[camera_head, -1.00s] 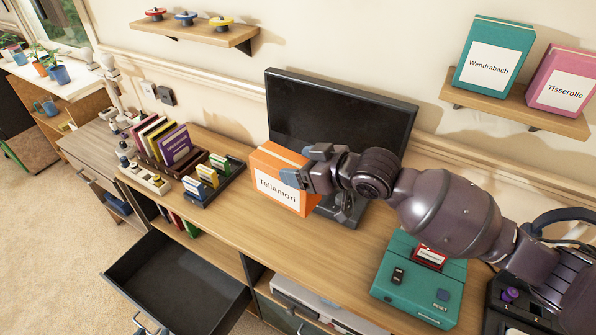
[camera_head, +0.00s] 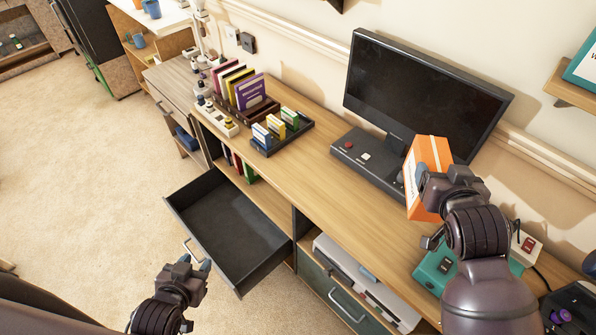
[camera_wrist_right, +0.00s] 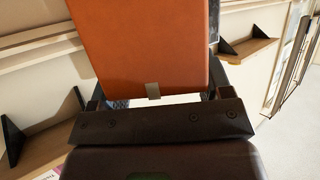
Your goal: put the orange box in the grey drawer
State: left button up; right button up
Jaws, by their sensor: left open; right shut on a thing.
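The orange box (camera_head: 431,156) with a white label is in my right gripper (camera_head: 424,184), in front of the right part of the monitor. The right gripper is shut on it, and the orange box (camera_wrist_right: 145,45) fills the middle of the right wrist view. The grey drawer (camera_head: 224,221) is pulled out at the front of the cabinet, open at the top and empty. My left gripper (camera_head: 188,277) is open and empty, just in front of the drawer's front left side, near its handle.
The monitor (camera_head: 425,95) stands at the back of the desk. A black tray (camera_head: 281,138) with small boxes and a row of books (camera_head: 240,85) sit on the desk to the left. A teal device (camera_head: 437,269) is below the right arm. The desk middle is clear.

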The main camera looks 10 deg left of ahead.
aim_at(226, 236)
jog(key=k+j+u, duration=0.15)
jog(key=j+u, duration=0.6)
jog(key=k+j+u, duration=0.1)
jog(key=j+u, duration=0.25)
jog(key=l, duration=0.1)
